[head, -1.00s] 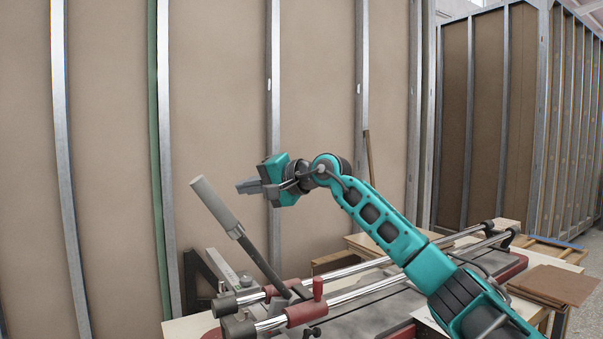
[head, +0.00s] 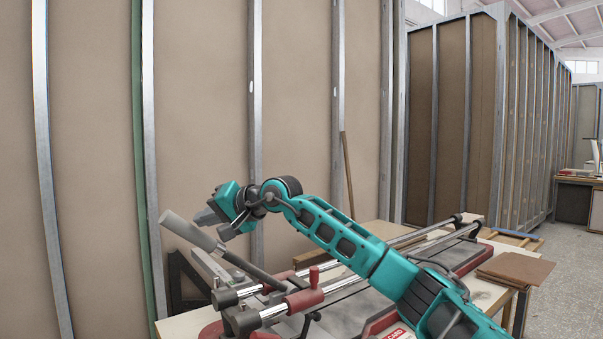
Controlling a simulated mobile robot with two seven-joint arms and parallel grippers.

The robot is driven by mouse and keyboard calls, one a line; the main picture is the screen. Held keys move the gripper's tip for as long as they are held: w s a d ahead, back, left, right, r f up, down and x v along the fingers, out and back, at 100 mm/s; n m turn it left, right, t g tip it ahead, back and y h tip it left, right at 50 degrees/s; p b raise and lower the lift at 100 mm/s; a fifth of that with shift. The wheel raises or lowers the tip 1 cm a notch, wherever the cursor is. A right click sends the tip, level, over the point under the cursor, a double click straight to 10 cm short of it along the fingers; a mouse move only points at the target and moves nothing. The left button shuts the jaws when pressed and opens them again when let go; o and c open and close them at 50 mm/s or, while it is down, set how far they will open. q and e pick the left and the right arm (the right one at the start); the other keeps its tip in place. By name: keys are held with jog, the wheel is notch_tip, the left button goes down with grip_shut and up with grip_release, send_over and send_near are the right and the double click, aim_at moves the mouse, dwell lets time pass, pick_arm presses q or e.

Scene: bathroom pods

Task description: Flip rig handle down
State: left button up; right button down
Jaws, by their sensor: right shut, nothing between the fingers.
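The rig handle (head: 188,231) is a grey grip on a dark metal lever. It slants up to the left at a shallow angle from the red carriage (head: 304,299) on the tile-cutting rig (head: 345,312). My right gripper (head: 207,216) is shut and empty, its fingers right at the upper side of the grip. It overlaps the handle in this view and appears to touch it from above, though exact contact is hard to tell. My left gripper is not in view.
The rig's chrome rails (head: 395,245) run back to the right on a wooden table. A tall panelled wall with metal studs (head: 255,130) stands close behind. Brown sheets (head: 515,270) lie at the right, with open floor (head: 565,280) beyond.

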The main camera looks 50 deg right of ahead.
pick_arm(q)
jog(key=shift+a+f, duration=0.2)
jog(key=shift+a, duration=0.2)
pick_arm(e)
jog(key=shift+a+f, duration=0.85)
jog(key=shift+f, duration=0.15)
jog(key=shift+s, duration=0.1)
jog(key=shift+r, duration=0.3)
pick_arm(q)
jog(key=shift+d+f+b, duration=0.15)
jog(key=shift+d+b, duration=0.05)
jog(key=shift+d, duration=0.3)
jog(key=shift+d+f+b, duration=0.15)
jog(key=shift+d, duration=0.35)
pick_arm(e)
jog(key=s+d+r, duration=0.4)
jog(key=s+r, duration=0.4)
jog(key=s, duration=0.2)
jog(key=shift+s+d, duration=0.15)
jog(key=shift+d, duration=0.2)
